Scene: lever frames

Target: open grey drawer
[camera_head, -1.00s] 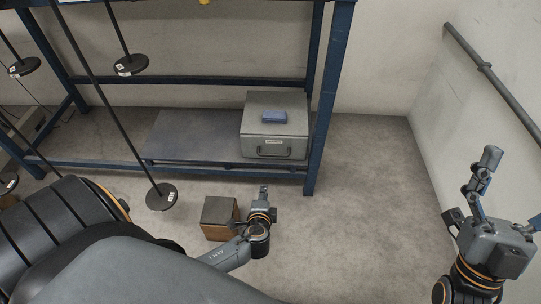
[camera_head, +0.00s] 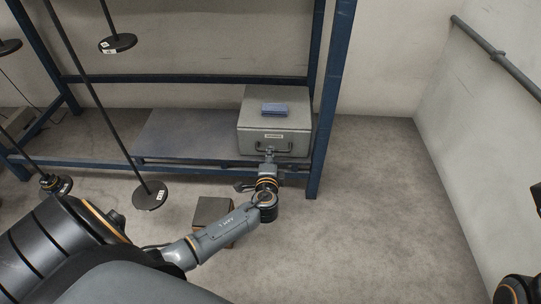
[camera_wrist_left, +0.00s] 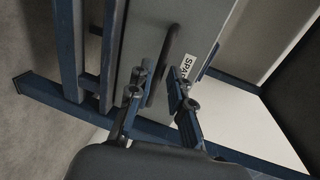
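The grey drawer (camera_head: 252,142) is a metal box front on the lower shelf, closed, with a dark handle and a white label (camera_head: 274,136). My left gripper (camera_head: 269,157) is right in front of the handle. In the left wrist view, the left gripper (camera_wrist_left: 160,88) has its two fingers apart, with the dark handle (camera_wrist_left: 168,58) reaching between them. I cannot tell whether either finger touches it. The label (camera_wrist_left: 187,66) reads "SPA…", the rest hidden. My right arm shows only in part at the lower right of the head view; its fingers cannot be made out.
A blue item (camera_head: 275,108) lies on top of the grey box. A blue shelf post (camera_head: 323,130) stands just right of it. A brown box (camera_head: 212,212) sits on the floor, partly behind my left arm. Floor at right is clear.

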